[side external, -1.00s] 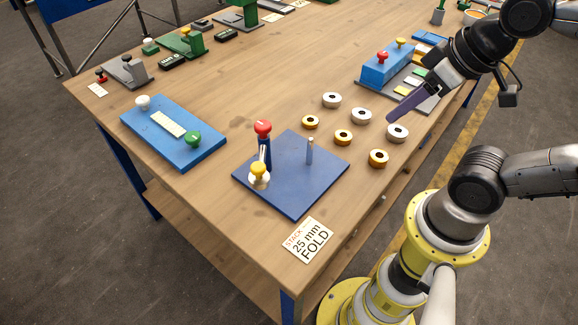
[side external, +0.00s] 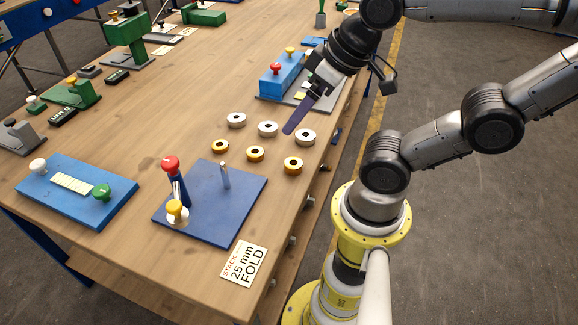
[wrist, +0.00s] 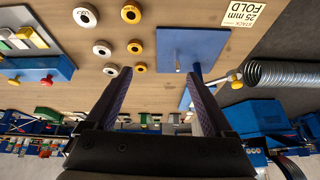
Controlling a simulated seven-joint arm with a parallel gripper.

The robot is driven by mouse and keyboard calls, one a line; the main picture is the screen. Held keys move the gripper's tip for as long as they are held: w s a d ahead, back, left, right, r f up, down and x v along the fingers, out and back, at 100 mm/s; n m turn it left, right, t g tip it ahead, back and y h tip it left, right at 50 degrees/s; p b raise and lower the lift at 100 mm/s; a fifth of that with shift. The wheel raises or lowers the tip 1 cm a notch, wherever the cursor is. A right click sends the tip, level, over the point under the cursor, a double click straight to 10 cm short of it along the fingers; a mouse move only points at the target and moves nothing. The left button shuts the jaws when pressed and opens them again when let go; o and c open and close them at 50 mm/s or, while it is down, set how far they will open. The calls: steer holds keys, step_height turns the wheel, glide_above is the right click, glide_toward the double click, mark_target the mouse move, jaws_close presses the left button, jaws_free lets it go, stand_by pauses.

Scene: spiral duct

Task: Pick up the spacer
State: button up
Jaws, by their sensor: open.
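The spacers are ring-shaped: three silver-white ones (side external: 236,115) and three gold ones (side external: 255,148) lie flat on the bench in two rows. In the wrist view, the white rings (wrist: 94,49) are at the upper left, with the gold rings (wrist: 143,47) to their right. Which ring is the task's spacer I cannot tell. My gripper (wrist: 159,72) is open, with nothing between its purple fingers. In the side view, my gripper (side external: 288,130) is above the bench, its tips overlapping the gap between two white rings. I cannot tell its height exactly.
A blue plate (side external: 233,213) has a thin upright peg (side external: 225,176) and a red-knobbed clamp (side external: 171,166). A card (side external: 243,263) reads "STACK 25 mm FOLD". A blue block with knobs (side external: 282,78) stands behind the rings. Bare wood lies left of them.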

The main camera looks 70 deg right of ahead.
steer(key=m, duration=0.2)
steer(key=m+g, duration=0.6)
steer(key=m, duration=0.8)
glide_above(293, 158)
steer(key=s+a, duration=0.2)
step_height(293, 158, down, 7)
steer(key=f, duration=0.6)
steer(key=shift+w+d+f, duration=0.25)
steer(key=shift+w, duration=0.05)
steer(key=shift+w+d+f, duration=0.1)
steer(key=shift+w+f, duration=0.1)
steer(key=shift+f, duration=1.25)
steer(key=shift+w+f, duration=0.2)
steer(key=shift+f, duration=1.25)
jaws_close()
